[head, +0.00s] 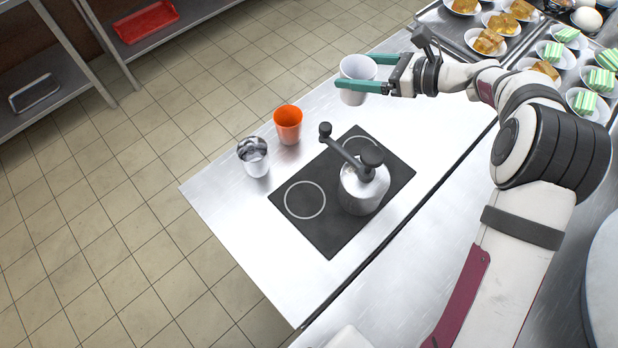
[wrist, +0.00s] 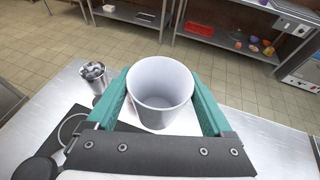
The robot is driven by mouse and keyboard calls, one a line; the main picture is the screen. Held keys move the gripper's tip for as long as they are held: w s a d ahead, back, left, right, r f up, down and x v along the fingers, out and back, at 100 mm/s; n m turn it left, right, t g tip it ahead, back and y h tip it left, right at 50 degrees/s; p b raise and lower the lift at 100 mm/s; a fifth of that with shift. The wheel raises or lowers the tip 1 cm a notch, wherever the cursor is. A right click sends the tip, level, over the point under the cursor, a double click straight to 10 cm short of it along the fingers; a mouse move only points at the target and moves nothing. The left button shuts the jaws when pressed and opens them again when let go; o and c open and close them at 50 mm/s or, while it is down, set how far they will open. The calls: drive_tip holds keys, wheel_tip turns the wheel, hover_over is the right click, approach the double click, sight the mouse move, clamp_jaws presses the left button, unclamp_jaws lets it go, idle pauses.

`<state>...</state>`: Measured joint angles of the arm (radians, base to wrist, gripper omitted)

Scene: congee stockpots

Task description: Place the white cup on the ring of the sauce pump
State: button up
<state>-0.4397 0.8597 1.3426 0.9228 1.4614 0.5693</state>
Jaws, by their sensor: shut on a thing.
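The white cup (head: 357,76) is upright between the green fingers of my gripper (head: 362,72), near the back of the steel table. My gripper is shut on it; in the wrist view the white cup (wrist: 160,88) is seen from above and looks empty, with a finger on each side. The sauce pump (head: 363,185) is a metal pot with a dark top and a long spout, standing on a black mat (head: 331,239). A pale ring (head: 305,200) is marked on the mat left of the pump and is bare. A second ring (head: 361,146) is partly hidden behind the spout.
An orange cup (head: 288,124) and a metal cup (head: 253,157) stand left of the mat; the metal cup also shows in the wrist view (wrist: 95,77). Trays with small food dishes (head: 487,41) are at the back right. The table front-left of the mat is clear.

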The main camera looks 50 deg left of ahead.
drive_tip(key=s+d+f+n+g+h, duration=0.1)
drive_tip(key=s+d+n+g+h, duration=0.1)
drive_tip(key=s+n+g+h, duration=1.1)
drive_tip(key=s+d+f+n+t+h, duration=0.9)
drive_tip(key=s+d+n+t+h, duration=0.35)
drive_tip(key=n, duration=0.45)
drive_tip(key=w+a+r+n+t+y, duration=0.2)
drive_tip(key=w+a+n+t+y, duration=0.15)
drive_tip(key=n+t, duration=0.45)
drive_tip(key=w+a+r+n+t+y, duration=0.25)
drive_tip(key=a+n+t, duration=0.25)
drive_tip(key=n+t, duration=0.3)
drive_tip(key=shift+t+y, duration=0.35)
drive_tip(key=shift+y, duration=0.4)
drive_tip(key=f, duration=0.6)
drive_tip(key=a+f, duration=0.1)
drive_tip(key=f, duration=0.2)
drive_tip(key=shift+w+f, duration=0.2)
drive_tip(key=shift+f, duration=0.2)
